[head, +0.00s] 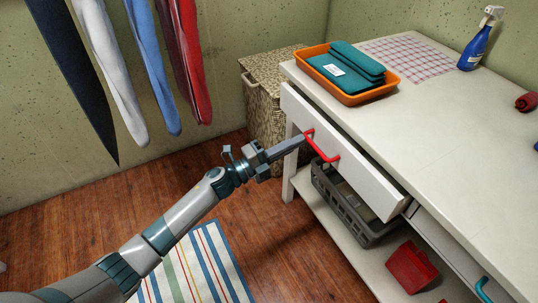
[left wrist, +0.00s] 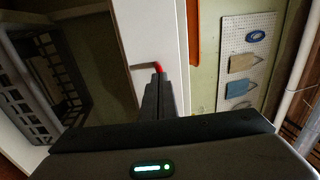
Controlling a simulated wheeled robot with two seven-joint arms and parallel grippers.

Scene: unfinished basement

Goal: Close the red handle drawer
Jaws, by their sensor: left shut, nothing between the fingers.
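The drawer with the red handle (head: 322,148) is in the white table, at its left end. Its white front (head: 372,182) stands out a little from the table, so it is partly open. My left gripper (head: 303,138) is shut and empty, its fingertips at the far end of the red handle. In the left wrist view the shut fingers (left wrist: 158,92) point at the white drawer front (left wrist: 146,35), and the red handle (left wrist: 158,67) shows just past their tips. Whether they touch is hard to tell. My right gripper is not in view.
On the tabletop (head: 440,110) are an orange tray (head: 370,97) with teal cloths and a blue spray bottle (head: 478,42). A blue-handled drawer (head: 484,290) is to the right. A grey crate (head: 345,205) and red container (head: 411,267) are below. A wicker hamper (head: 262,95) stands behind.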

